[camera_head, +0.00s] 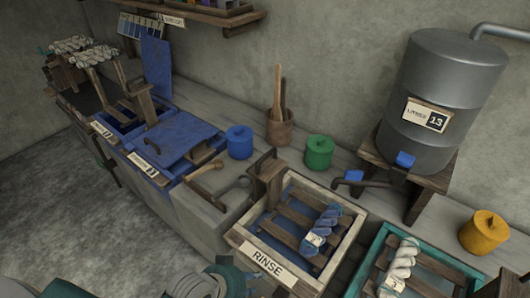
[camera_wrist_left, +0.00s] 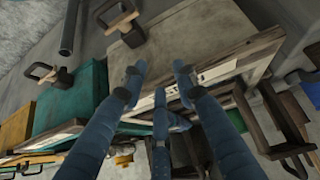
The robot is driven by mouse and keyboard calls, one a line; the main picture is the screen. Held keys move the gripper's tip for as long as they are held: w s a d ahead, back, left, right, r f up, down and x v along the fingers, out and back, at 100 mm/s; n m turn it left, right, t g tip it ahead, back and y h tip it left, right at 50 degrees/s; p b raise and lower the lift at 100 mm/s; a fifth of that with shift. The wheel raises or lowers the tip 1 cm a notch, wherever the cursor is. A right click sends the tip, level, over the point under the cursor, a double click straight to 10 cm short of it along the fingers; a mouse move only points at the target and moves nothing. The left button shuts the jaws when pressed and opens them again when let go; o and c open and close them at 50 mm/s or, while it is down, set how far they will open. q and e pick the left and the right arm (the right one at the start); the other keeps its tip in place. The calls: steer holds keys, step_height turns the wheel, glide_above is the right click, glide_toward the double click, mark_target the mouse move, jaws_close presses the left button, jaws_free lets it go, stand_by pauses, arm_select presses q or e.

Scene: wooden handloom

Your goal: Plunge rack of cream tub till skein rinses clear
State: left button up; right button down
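The cream tub (camera_head: 345,254), with a RINSE sign (camera_head: 266,262) on its front, stands at the centre right in the head view. A slatted wooden rack (camera_head: 283,232) lies inside it over blue-tinted contents. A twisted blue and white skein (camera_head: 321,230) with a small tag rests on the slats. A wooden post with a dark handle (camera_head: 266,172) stands at its back left corner. My left gripper (camera_head: 205,284) is at the bottom edge, before and left of the tub. In the left wrist view its blue fingers (camera_wrist_left: 158,86) are spread and empty. My right gripper is not visible.
A teal tub (camera_head: 452,262) with a pale skein (camera_head: 398,268) adjoins on the right. A grey tank (camera_head: 447,85) with a spout stands behind. Blue (camera_head: 239,142), green (camera_head: 319,152) and yellow (camera_head: 483,232) pots line the bench. Floor is clear front left.

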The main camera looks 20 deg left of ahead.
arm_select(q)
steer(key=w+r+t+h, duration=0.1)
steer(key=w, duration=0.1)
steer(key=w+d+r+t+h, duration=0.1)
steer(key=w+r, duration=0.1)
steer(key=w, duration=0.1)
steer(key=w+d+r+m+t+h, duration=0.1)
steer(key=w+r, duration=0.1)
steer(key=shift+w+d, duration=0.25)
steer(key=shift+w, duration=0.1)
steer(key=w+a+r+t+h, duration=0.1)
steer(key=w+r+t, duration=0.1)
steer(key=w+r, duration=0.25)
steer(key=n+t, duration=0.3)
steer(key=t, duration=0.3)
glide_toward(266, 154)
steer(key=shift+s+f+y, duration=0.25)
steer(key=shift+s+y, duration=0.05)
steer(key=shift+s, duration=0.05)
steer(key=x, duration=1)
steer(key=shift+w+d, duration=0.2)
steer(key=shift+w, duration=0.1)
steer(key=shift+c, duration=0.5)
steer(key=shift+r, duration=0.1)
jaws_close()
